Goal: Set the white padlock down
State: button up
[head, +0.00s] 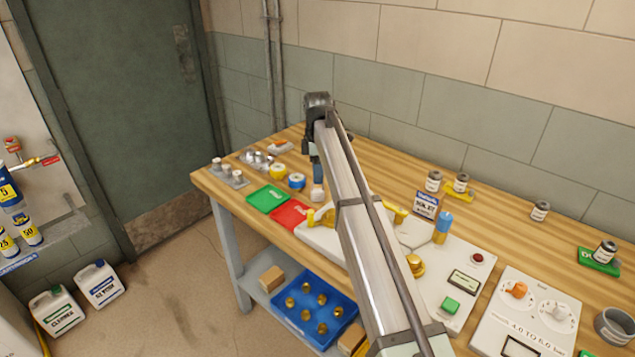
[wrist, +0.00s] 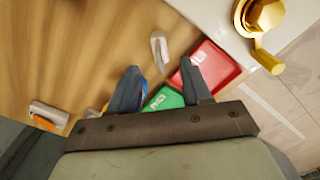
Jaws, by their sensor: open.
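A small white object, which looks like the white padlock (wrist: 159,48), lies on the wooden bench in the wrist view, just beyond my fingertips. A pale patch that may be the same padlock (head: 317,195) shows in the head view below my gripper (head: 317,174). My gripper also shows in the wrist view (wrist: 159,68), with its two fingers spread apart and nothing between them. A red tray (wrist: 212,67) and a green tray (wrist: 164,99) lie to the right of and behind the padlock in the wrist view.
The wooden bench (head: 225,195) has yellow and blue tape rolls (head: 297,181) near the trays. A white panel with brass valve parts (head: 415,265) stands right of the red tray. A white and orange item (head: 279,146) lies at the back. Bare wood surrounds the padlock's left side.

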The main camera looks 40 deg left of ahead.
notch_tip(320, 180, up, 7)
jog(key=shift+f, duration=0.15)
dwell(0.4)
